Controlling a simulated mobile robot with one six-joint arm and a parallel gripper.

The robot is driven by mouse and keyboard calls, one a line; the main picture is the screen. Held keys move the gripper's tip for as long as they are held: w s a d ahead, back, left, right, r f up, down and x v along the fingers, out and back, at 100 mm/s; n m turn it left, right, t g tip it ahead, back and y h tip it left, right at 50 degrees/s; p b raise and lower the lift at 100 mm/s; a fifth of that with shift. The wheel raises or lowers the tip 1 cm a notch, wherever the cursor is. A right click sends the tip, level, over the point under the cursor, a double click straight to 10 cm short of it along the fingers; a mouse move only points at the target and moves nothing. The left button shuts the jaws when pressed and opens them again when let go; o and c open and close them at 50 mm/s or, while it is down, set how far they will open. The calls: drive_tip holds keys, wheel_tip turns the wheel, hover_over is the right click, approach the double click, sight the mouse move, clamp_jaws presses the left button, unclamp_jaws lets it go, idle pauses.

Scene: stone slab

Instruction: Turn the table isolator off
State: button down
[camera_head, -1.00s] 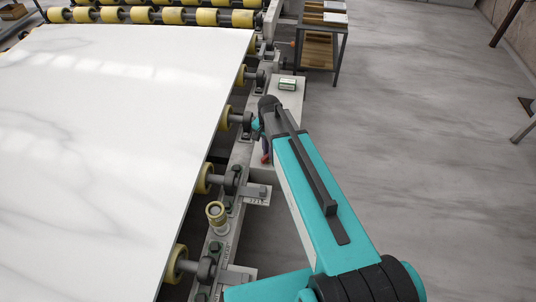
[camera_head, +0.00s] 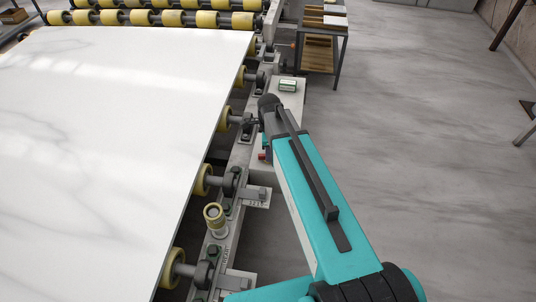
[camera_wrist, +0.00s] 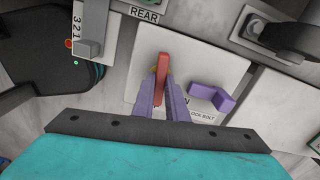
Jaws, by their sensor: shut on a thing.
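A red handle (camera_wrist: 162,64) stands on a white plate (camera_wrist: 205,60) in the wrist view. I take it for the table isolator's handle. My gripper (camera_wrist: 161,84) has its two purple fingers closed on the handle's near part. The handle points nearly straight up in the picture. In the head view a small bit of red (camera_head: 262,156) shows beside my arm. My fingers are hidden there behind my teal arm.
In the wrist view, a purple L-shaped piece (camera_wrist: 212,97) sits right of the handle near a "LOCK BOLT" label (camera_wrist: 200,115). A grey lever (camera_wrist: 88,48) stands left. A white slab (camera_head: 110,120) lies on rollers. Open floor (camera_head: 430,130) lies to the right.

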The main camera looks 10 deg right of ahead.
drive_tip(key=shift+w+a+m, duration=0.1)
drive_tip(key=shift+w+m, duration=0.05)
drive_tip(key=shift+m, duration=0.65)
drive_tip(key=shift+r, duration=0.1)
drive_tip(key=c, duration=1.9)
unclamp_jaws()
drive_tip(key=shift+o, duration=0.7)
wheel_tip(320, 180, up, 14)
drive_tip(key=b, duration=0.2)
drive_tip(key=shift+b, duration=0.35)
drive_tip(key=shift+s+f, duration=0.2)
